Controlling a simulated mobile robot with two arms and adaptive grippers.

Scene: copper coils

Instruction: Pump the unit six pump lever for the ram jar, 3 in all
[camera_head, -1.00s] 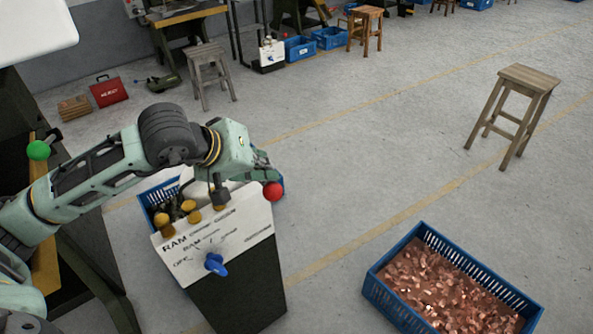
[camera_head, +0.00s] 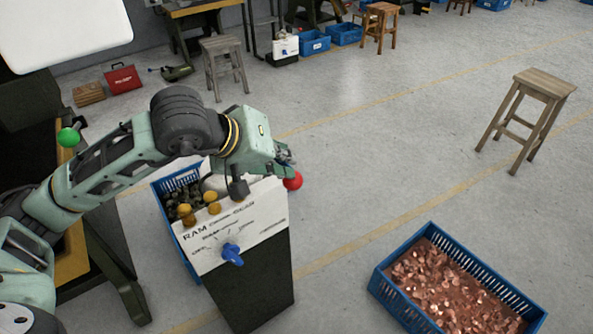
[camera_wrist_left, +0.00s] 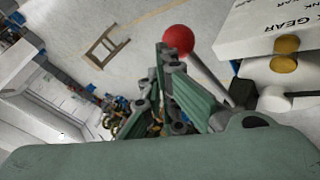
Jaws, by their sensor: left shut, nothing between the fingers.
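The pump unit (camera_head: 245,280) is a dark cabinet with a white sloped panel (camera_head: 228,238) lettered RAM, a blue knob (camera_head: 232,254) and yellow buttons (camera_head: 211,203). A red ball (camera_head: 292,180) sits at the panel's far right corner; in the left wrist view the red ball (camera_wrist_left: 178,40) tops a grey lever rod (camera_wrist_left: 210,80). My left gripper (camera_head: 284,160) is beside the ball, shut and empty. In the left wrist view its fingertips (camera_wrist_left: 165,55) are close to the ball; I cannot tell whether they touch. No jar is identifiable. My right gripper does not show.
A blue crate of copper pieces (camera_head: 373,285) stands on the floor at right. Another blue crate (camera_head: 158,190) is behind the unit. A green ball (camera_head: 68,137) is by the machine at left. A wooden stool (camera_head: 543,83) stands far right; the floor between is clear.

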